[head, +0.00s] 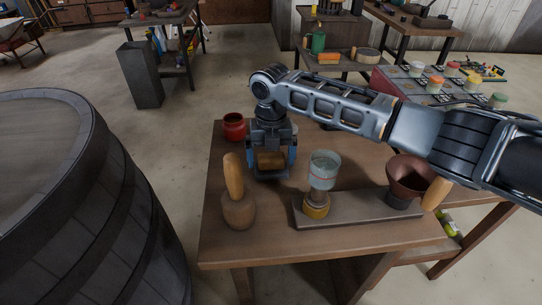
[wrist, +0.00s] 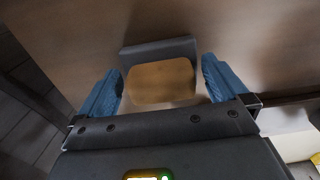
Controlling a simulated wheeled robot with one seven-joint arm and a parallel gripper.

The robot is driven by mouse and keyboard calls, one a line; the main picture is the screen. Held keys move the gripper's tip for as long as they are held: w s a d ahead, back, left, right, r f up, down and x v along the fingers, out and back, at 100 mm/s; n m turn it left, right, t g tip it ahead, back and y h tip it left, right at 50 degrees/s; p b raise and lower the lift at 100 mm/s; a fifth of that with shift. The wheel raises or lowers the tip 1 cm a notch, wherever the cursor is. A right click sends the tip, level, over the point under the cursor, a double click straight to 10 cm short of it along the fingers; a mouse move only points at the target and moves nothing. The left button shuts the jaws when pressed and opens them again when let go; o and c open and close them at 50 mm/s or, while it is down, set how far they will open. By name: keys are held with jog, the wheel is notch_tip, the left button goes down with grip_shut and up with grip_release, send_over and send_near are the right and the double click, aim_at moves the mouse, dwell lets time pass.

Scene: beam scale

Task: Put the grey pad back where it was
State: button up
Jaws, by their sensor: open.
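The grey pad (wrist: 150,50) shows in the wrist view as a flat dark grey plate beyond a tan wooden block (wrist: 160,82). The block seems to sit on the pad, perhaps as its handle; I cannot tell whether they are joined. In the head view the pad (head: 271,176) is partly hidden under my gripper, near the table's left side. My gripper (head: 271,159) points down with its blue fingers on either side of the block. In the wrist view the fingers (wrist: 162,88) stand apart, with small gaps beside the block.
On the wooden table (head: 265,240), a mallet (head: 237,205) stands front left and a red pot (head: 234,126) back left. Right of my gripper, a long grey base (head: 355,209) carries a glass jar (head: 323,170) over a brass-coloured part and a brown bowl (head: 408,178).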

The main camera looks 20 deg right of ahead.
aim_at(271, 154)
notch_tip(271, 154, up, 12)
jog(key=shift+r, duration=0.15)
dwell(0.5)
